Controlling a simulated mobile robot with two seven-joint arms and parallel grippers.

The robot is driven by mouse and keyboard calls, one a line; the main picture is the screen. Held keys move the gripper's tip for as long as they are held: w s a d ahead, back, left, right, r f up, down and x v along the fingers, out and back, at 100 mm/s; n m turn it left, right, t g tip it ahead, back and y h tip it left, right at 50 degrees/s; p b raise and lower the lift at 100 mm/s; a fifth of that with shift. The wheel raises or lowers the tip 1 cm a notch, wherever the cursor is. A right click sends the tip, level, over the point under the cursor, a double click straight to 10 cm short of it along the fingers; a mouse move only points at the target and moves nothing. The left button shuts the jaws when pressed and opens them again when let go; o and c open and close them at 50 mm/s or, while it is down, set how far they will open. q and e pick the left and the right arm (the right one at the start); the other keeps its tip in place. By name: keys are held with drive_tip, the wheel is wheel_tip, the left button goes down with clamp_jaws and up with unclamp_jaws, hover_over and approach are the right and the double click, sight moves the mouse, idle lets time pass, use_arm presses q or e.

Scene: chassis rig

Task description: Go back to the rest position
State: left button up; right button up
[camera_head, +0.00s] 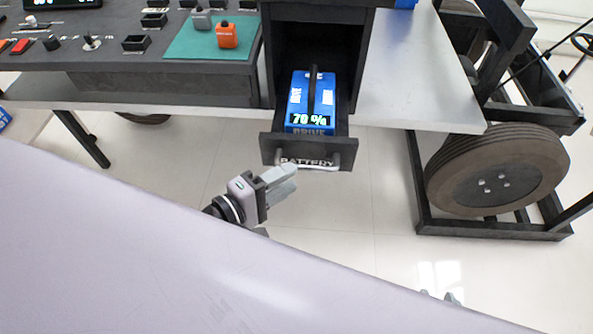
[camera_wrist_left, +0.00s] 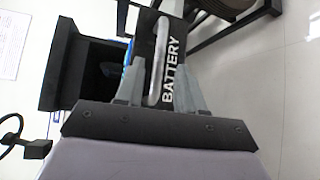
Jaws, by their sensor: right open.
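My left gripper (camera_head: 290,178) is just in front of the open battery drawer (camera_head: 268,150), near the left end of its pale handle (camera_head: 310,164). In the left wrist view its two fingers (camera_wrist_left: 158,88) stand apart, and the handle (camera_wrist_left: 160,50) shows in the gap between them. I cannot tell whether they touch it. A blue battery (camera_head: 298,105) reading 70 % lies in the drawer. My right gripper (camera_head: 439,296) shows only as two separated fingertips at the bottom of the head view; the rest is hidden behind a large pale surface.
A dark workbench (camera_head: 100,65) with switches and a green mat (camera_head: 190,45) stands at the upper left. A grey tabletop (camera_head: 405,70) is right of the drawer. A black frame with a wheel (camera_head: 497,168) stands at the right. Floor below the drawer is clear.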

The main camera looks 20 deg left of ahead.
use_arm(q)
drive_tip(key=shift+s+a+r, duration=0.1)
drive_tip(key=shift+s+a, duration=0.1)
drive_tip(key=shift+s, duration=0.2)
drive_tip(key=s+a+f+m+g+y+p, duration=0.1)
drive_tip(key=s+a+m+y+p, duration=0.1)
drive_tip(key=m, duration=0.6)
drive_tip(key=s+a+f+m+g+y+p, duration=0.1)
drive_tip(key=s+a+m+g+y+p, duration=0.1)
drive_tip(key=s+m+p, duration=0.5)
drive_tip(key=shift+m+g+y+p, duration=0.3)
drive_tip(key=shift+m+y+p, duration=0.3)
drive_tip(key=shift+y+p, duration=0.3)
